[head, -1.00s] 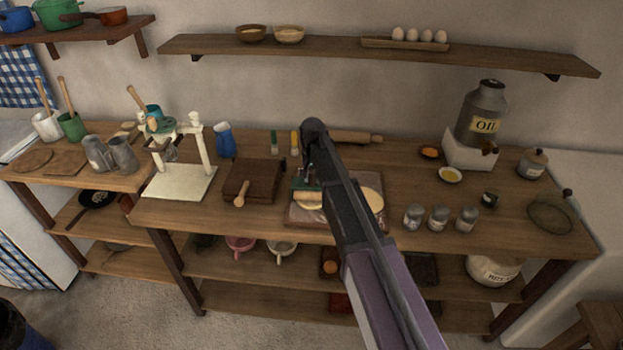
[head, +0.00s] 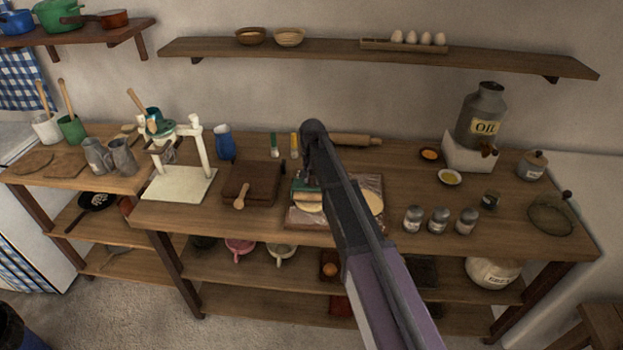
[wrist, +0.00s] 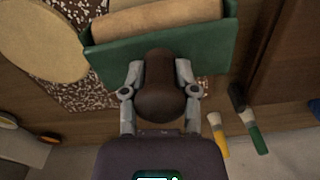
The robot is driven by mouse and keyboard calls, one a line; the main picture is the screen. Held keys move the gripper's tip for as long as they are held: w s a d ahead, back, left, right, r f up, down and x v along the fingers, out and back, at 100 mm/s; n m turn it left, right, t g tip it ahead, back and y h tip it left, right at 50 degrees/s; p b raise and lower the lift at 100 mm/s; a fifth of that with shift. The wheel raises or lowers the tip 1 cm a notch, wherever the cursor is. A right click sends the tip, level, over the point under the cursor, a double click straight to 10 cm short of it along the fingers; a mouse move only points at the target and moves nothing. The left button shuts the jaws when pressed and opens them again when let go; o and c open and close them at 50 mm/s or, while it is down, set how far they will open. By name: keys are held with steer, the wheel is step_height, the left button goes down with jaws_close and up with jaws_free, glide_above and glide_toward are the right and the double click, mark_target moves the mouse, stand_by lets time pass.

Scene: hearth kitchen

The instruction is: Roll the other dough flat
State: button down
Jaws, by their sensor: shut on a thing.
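My gripper (wrist: 158,85) is shut on the dark brown handle of a green-framed dough roller (wrist: 165,42) with a pale wooden cylinder. In the head view the roller (head: 306,184) is over the left part of the speckled board (head: 332,216), partly hidden by my arm. One dough (head: 309,207) shows at the roller's near side; whether the cylinder touches it is unclear. The other dough (head: 376,202) lies on the right of the board, a flat pale round; it also shows at the left of the wrist view (wrist: 38,38).
A brown wooden box (head: 250,181) with a wooden spoon (head: 241,197) stands left of the board. Several grey shakers (head: 440,220) stand to the right, with an oil can (head: 482,118) at the back right.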

mark_target(311, 194)
steer(key=shift+s, duration=0.75)
steer(key=shift+s+f, duration=0.2)
steer(key=shift+s, duration=1.15)
stand_by(0.3)
steer(key=shift+w+r+p, duration=0.15)
steer(key=shift+r+p, duration=0.2)
steer(key=shift+r, duration=0.05)
step_height(311, 194, up, 6)
steer(key=p, duration=0.6)
steer(key=shift+r, duration=0.15)
